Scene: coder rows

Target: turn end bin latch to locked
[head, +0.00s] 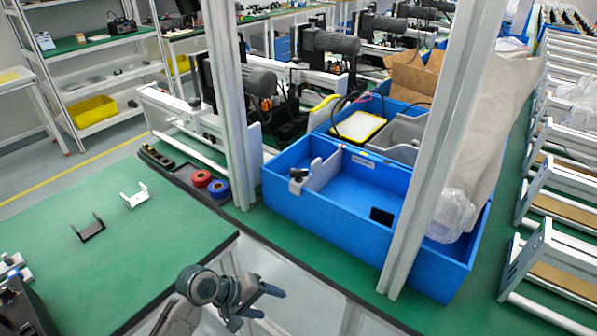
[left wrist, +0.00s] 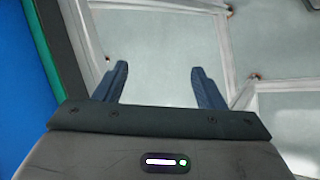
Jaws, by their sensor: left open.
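A long blue bin (head: 330,222) stands on the green bench at centre right. A small latch (head: 298,176) with a dark handle sits at its left end, beside a grey plate (head: 326,170). The handle is too small to tell its exact position. My left gripper (head: 264,302) is in front of and below the bin, past the bench edge, apart from the latch. In the left wrist view its two dark fingers (left wrist: 159,72) are spread with nothing between them, above pale floor. The latch is not visible in that view. My right gripper is not in view.
Pale upright posts (head: 228,110) stand at the bin's left and in front of its right part (head: 425,190). Red and blue tape rolls (head: 218,189) lie left of the bin. The green bench (head: 150,245) has much bare surface at left.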

